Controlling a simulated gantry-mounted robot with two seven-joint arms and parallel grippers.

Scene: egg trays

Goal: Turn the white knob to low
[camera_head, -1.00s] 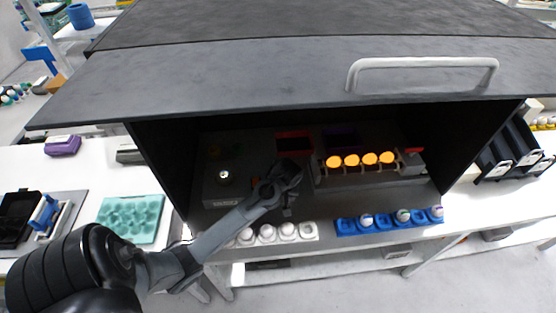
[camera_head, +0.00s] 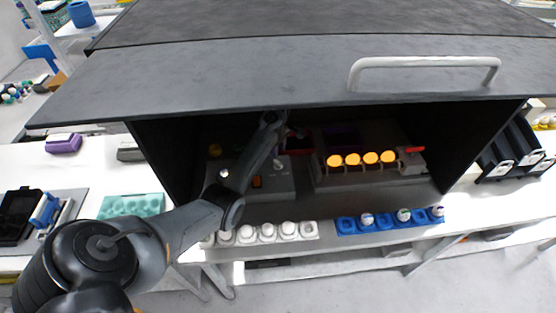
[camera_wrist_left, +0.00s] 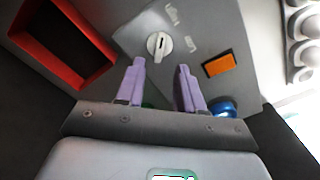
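The white knob (camera_wrist_left: 159,46) is on a grey control box (camera_wrist_left: 205,22) in the left wrist view, with its narrow end toward the bottom of the picture. Pale label marks lie beside it, too blurred to read. My left gripper (camera_wrist_left: 160,72) is open, its two purple fingers apart and empty. The fingertips appear just below the knob in that view, one to each side; I cannot tell their height above it. In the head view the knob (camera_head: 224,173) shows beside my left forearm, which hides part of the box. The left fingers are not clear there. My right gripper is not in view.
An orange switch (camera_wrist_left: 218,63) is beside the knob. A red frame (camera_wrist_left: 99,72) is on the other side. The dark cabinet's lid (camera_head: 240,75) overhangs the arm. White (camera_head: 310,230) and blue (camera_head: 345,224) trays line the front. A rack of several orange-lit items is to the right.

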